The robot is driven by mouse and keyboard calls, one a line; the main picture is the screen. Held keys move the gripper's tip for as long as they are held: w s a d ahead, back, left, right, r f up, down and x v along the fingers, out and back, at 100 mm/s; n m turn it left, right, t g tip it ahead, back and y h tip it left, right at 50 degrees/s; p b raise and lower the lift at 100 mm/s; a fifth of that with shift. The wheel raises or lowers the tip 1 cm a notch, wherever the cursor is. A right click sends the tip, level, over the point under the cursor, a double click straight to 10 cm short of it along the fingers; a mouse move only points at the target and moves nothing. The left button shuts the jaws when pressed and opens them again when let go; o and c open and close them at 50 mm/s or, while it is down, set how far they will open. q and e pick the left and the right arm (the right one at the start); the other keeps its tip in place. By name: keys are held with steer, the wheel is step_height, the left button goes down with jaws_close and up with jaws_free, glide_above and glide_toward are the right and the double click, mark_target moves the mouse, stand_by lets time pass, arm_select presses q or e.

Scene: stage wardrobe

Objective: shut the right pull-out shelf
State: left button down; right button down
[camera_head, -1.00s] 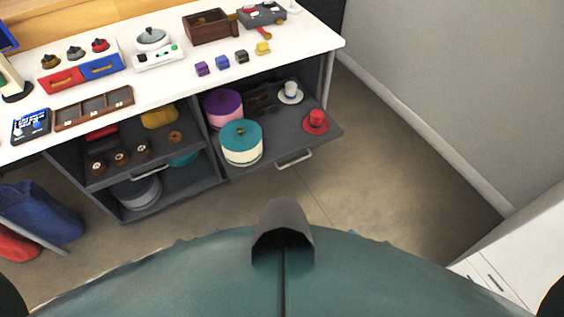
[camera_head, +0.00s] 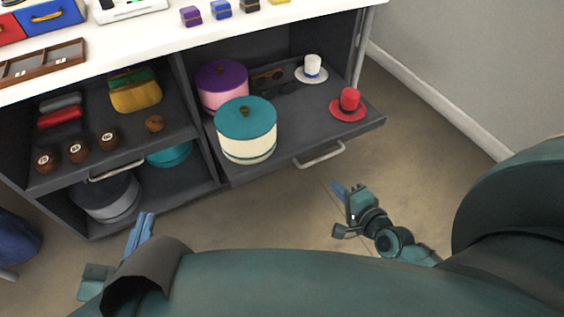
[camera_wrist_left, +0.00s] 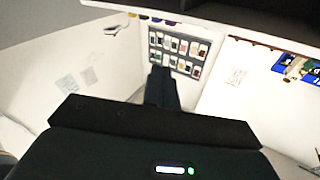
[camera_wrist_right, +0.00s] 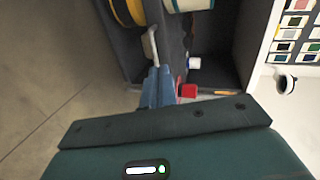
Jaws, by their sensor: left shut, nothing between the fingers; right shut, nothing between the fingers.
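The right pull-out shelf (camera_head: 290,142) sticks out from under the white counter, with its silver handle (camera_head: 320,154) on the front edge. On it are a teal-lidded cream hat box (camera_head: 246,140), a purple-lidded pink box (camera_head: 222,88), a red hat (camera_head: 349,104), a white cup-like hat (camera_head: 312,70) and dark glasses. My right gripper (camera_head: 338,190) is shut and empty, below and a little right of the handle, apart from it. In the right wrist view its fingers (camera_wrist_right: 157,88) point toward the handle (camera_wrist_right: 151,45). My left gripper (camera_head: 143,228) is shut and empty at lower left, below the left compartment.
The left shelf (camera_head: 140,150) holds several small brown pots and folded cloths, with its own handle (camera_head: 116,170). The white counter (camera_head: 130,45) above carries small boxes. Open floor (camera_head: 400,170) lies right of the cabinet, up to the wall.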

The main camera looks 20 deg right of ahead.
mark_target(303, 152)
steer(key=shift+m, duration=0.4)
steer(key=b+x, duration=0.1)
steer(key=x, duration=0.3)
steer(key=b+x, duration=0.2)
steer(key=x, duration=0.3)
steer(key=b+x, duration=0.1)
steer(key=x, duration=0.4)
steer(key=shift+w+d+r, duration=0.1)
steer(key=shift+w+d, duration=0.1)
steer(key=shift+d, duration=0.15)
steer(key=shift+w, duration=0.45)
arm_select(q)
steer(key=shift+w+d+n+t+h, duration=0.2)
steer(key=shift+d+n+t+h, duration=0.1)
steer(key=shift+n+h, duration=0.15)
arm_select(e)
steer(key=shift+w+r, duration=0.1)
